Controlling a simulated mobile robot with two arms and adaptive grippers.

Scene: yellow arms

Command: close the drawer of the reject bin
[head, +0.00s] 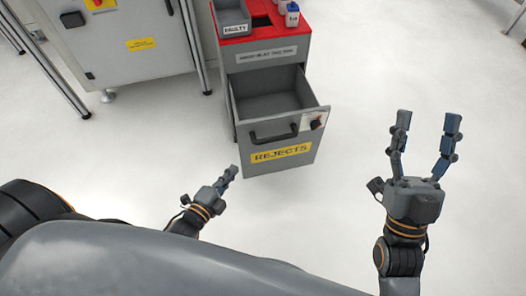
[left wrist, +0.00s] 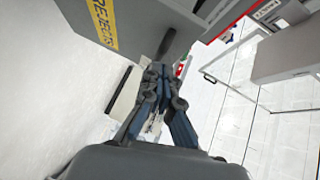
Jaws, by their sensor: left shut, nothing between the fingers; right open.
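The reject bin (head: 242,155) is a grey cabinet with a red top. Its drawer (head: 287,141) is pulled out, looks empty inside, and has a dark handle (head: 273,134) and a yellow REJECTS label (head: 281,152) on its front. My left gripper (head: 231,172) is shut and empty, just left of the lower part of the drawer front; I cannot tell if it touches. In the left wrist view the drawer front (left wrist: 131,22) is at the upper left, beyond the closed fingers (left wrist: 158,72). My right gripper (head: 428,118) is open and empty, right of the drawer and apart from it.
A grey tray labelled FAULTY (head: 232,15) and small white bottles (head: 292,15) stand on the bin's red top. A grey cabinet on metal legs (head: 125,45) stands to the left. The white floor (head: 400,60) right of the bin is clear.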

